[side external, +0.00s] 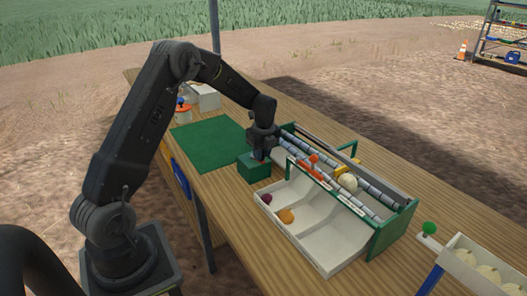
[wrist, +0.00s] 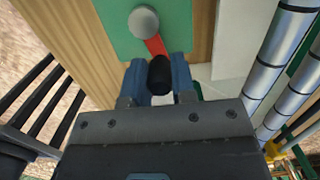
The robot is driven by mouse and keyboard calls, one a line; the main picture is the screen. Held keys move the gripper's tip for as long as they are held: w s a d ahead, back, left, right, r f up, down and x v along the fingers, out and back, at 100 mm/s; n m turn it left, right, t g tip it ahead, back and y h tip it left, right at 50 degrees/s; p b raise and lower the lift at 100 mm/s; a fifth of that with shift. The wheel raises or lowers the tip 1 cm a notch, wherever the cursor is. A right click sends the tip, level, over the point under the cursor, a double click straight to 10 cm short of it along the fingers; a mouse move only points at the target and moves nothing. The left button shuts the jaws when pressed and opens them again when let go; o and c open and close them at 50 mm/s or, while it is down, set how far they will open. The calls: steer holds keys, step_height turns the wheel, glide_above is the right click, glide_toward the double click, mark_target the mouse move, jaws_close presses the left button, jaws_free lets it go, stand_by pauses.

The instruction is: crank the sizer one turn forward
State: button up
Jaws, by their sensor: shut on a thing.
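The sizer (side external: 375,186) is a bed of grey rollers in a green frame on the wooden table; its rollers also show at the right of the wrist view (wrist: 282,55). The crank has a red arm (wrist: 156,46), a round grey hub (wrist: 145,21) and a black handle (wrist: 160,75). It sits above a green box (side external: 253,170) at the sizer's near-left end. My gripper (wrist: 159,68) is shut on the black handle, one blue finger on each side. In the side view my gripper (side external: 262,150) hides most of the crank. A pale onion (side external: 347,182) rests on the rollers.
A white divided tray (side external: 333,252) in front of the sizer holds a purple onion (side external: 266,198) and an orange onion (side external: 286,216). An orange-red part (side external: 314,158) stands over the rollers. A green mat (side external: 208,143) lies clear at left. A crate (side external: 480,262) stands at right.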

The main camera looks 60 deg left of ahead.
steer(key=shift+s+a, duration=0.15)
steer(key=shift+a, duration=0.1)
steer(key=shift+s, duration=0.6)
